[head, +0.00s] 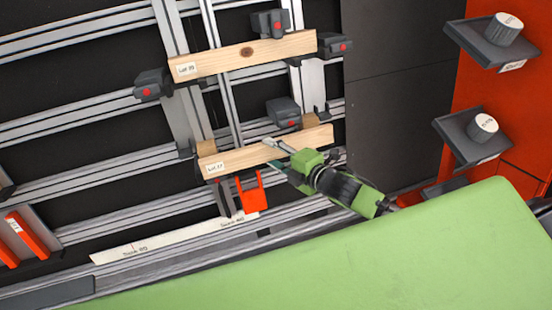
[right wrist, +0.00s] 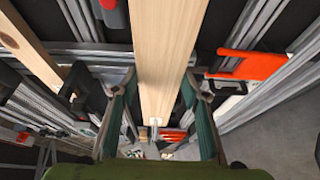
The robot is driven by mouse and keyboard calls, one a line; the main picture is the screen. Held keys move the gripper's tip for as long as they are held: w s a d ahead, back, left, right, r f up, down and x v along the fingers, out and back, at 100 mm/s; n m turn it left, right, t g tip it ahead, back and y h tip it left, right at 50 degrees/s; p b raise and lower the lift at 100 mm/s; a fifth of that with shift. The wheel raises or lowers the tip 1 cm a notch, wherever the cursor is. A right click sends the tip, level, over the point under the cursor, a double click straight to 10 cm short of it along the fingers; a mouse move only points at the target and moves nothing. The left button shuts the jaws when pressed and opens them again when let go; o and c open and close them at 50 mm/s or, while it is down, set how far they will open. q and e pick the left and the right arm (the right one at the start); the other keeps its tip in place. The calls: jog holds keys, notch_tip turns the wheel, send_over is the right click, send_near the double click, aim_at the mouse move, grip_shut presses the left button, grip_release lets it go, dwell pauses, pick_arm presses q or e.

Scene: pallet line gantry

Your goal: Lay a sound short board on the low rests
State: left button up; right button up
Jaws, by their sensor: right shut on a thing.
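My right gripper (head: 287,158) is shut on the pale lower board (head: 250,149), which has a white label at its left end. In the right wrist view this board (right wrist: 165,55) runs lengthwise between the two green fingers (right wrist: 158,115). The board lies across the uprights, near two tan blocks (head: 204,129); I cannot tell whether it touches them. Its visible face looks clean. A second board (head: 215,58), with a dark knot and a label, lies higher up between black clamps. My left gripper is out of view.
Black clamps with red buttons (head: 151,84) sit by the boards. An orange bracket (head: 251,197) stands just below the held board. A pale printed strip (head: 170,240) lies lower. Two dark trays (head: 467,142) with white-topped cylinders project from the orange panel at right.

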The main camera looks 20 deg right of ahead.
jog(key=w+f+b, duration=0.2)
jog(key=w+f, duration=0.1)
jog(key=w, duration=0.2)
jog(key=shift+w+b, duration=0.35)
jog(key=shift+w, duration=0.05)
jog(key=shift+w+a+f, duration=0.1)
jog(key=shift+w, duration=0.2)
dwell(0.7)
jog(key=shift+s+f, duration=0.15)
jog(key=shift+f, duration=0.15)
dwell(0.6)
jog(key=o, duration=1.4)
jog(key=shift+c, duration=0.2)
